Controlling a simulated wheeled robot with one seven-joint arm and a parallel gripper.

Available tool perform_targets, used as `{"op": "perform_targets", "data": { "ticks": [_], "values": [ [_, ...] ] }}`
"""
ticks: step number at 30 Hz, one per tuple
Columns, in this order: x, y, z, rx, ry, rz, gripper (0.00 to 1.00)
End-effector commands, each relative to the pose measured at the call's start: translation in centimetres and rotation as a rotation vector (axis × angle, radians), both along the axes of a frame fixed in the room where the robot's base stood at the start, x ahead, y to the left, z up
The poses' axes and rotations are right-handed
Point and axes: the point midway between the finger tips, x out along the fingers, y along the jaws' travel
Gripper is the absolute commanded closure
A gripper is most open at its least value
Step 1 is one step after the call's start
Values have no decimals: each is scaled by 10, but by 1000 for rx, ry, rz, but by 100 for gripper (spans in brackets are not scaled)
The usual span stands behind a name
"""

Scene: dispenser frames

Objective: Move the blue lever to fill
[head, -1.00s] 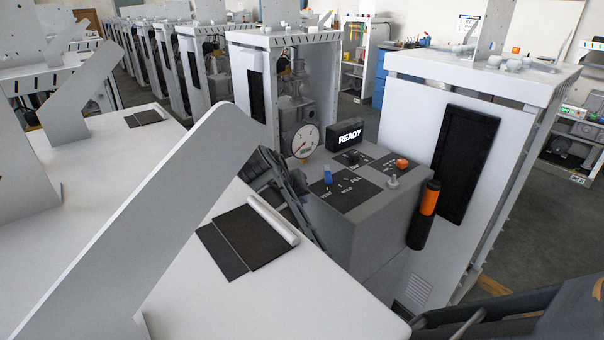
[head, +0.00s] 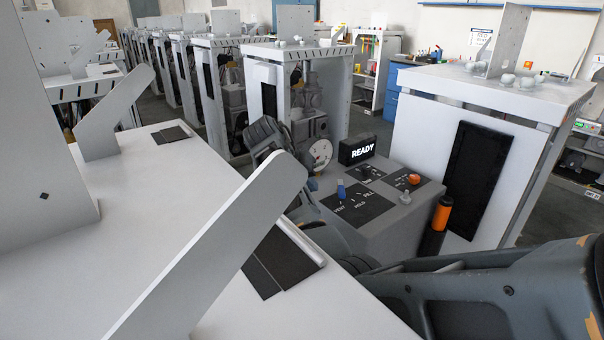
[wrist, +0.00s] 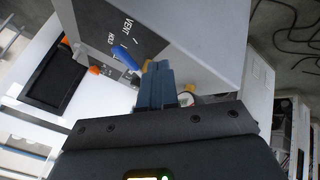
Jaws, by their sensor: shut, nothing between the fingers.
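The blue lever (head: 341,190) stands on a dark panel (head: 360,208) marked VENT, HOLD and FILL, on top of a grey dispenser box. In the head view it is at the VENT side, left of the HOLD and FILL marks. In the wrist view the blue lever (wrist: 127,58) shows just left of my gripper (wrist: 157,66), near the VENT and HOLD words. My gripper's fingers are together with nothing between them. The tips are close beside the lever; I cannot tell whether they touch it. In the head view my arm partly hides the box's left side.
A lit READY display (head: 357,149), an orange button (head: 414,178) and a small grey knob (head: 405,198) are on the box. An orange-and-black cylinder (head: 441,213) is at its right side. A white cabinet (head: 413,145) stands behind. A white table (head: 130,235) lies at left.

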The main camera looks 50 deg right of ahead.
Motion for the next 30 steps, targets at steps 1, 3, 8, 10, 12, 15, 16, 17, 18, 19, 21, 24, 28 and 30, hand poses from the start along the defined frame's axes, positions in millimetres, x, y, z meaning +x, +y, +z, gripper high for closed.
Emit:
{"op": "perform_targets", "data": {
  "ticks": [1,3,8,10,12,15,16,17,18,19,21,24,28,30],
  "values": [
    [-3,-6,-8,2,4,-2,100],
    [-5,-13,-19,3,4,-1,100],
    [-23,-27,-18,0,0,-2,100],
    [-29,-31,-18,0,1,-1,100],
    [-33,-34,-19,0,0,0,100],
    [-36,-37,-19,0,0,0,100],
    [-37,-37,-20,0,0,0,100],
    [-37,-37,-20,0,0,0,100],
    [-37,-37,-20,0,0,0,100],
    [-37,-37,-20,0,0,0,100],
    [-37,-37,-20,1,-1,0,100],
    [-37,-37,-20,0,0,0,100],
    [-37,-39,-20,0,0,2,100],
    [-37,-43,-20,1,0,6,100]
  ]
}}
